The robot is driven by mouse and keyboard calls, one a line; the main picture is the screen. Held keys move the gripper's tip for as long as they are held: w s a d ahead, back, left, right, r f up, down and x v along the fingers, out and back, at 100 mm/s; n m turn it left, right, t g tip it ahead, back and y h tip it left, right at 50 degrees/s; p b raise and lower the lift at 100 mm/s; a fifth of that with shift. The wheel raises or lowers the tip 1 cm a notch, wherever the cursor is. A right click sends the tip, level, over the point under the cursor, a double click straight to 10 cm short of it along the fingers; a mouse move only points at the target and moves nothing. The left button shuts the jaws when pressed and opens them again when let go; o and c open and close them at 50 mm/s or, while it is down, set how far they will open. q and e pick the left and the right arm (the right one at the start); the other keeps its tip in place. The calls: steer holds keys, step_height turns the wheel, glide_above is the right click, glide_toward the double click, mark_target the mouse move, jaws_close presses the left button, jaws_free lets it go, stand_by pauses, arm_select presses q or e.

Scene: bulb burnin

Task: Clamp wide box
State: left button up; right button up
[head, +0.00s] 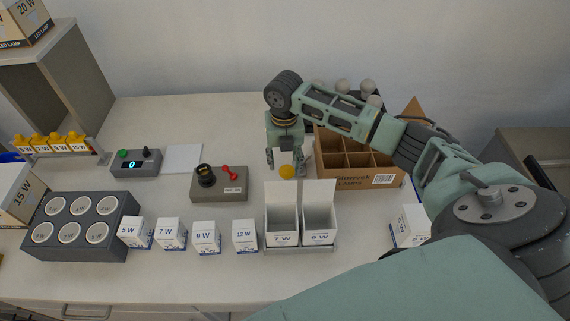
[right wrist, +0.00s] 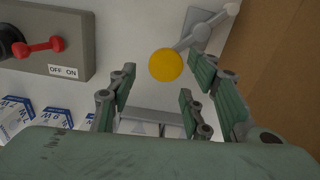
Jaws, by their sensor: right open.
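A wide brown divided carton (head: 355,177) stands at the back right of the table, its dividers forming several cells. Its side fills the right of the right wrist view (right wrist: 285,60). A yellow ball knob (head: 286,172) sits just left of the carton. In the right wrist view the knob (right wrist: 166,65) is on the end of a grey lever (right wrist: 195,34). My right gripper (head: 286,162) points down over the knob, open and empty. In the wrist view the knob shows between and beyond the fingers (right wrist: 160,88); contact cannot be told. My left gripper is out of view.
A switch box (head: 219,190) with a red lever stands left of the knob. Two open white boxes (head: 300,225) in a grey holder stand in front. Several small labelled boxes (head: 206,237) and a socket block (head: 80,226) are further left. Bulbs (head: 368,87) stand behind the carton.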

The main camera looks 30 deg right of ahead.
mark_target(285, 171)
steer(key=shift+f, duration=1.75)
steer(key=shift+c, duration=0.2)
jaws_close()
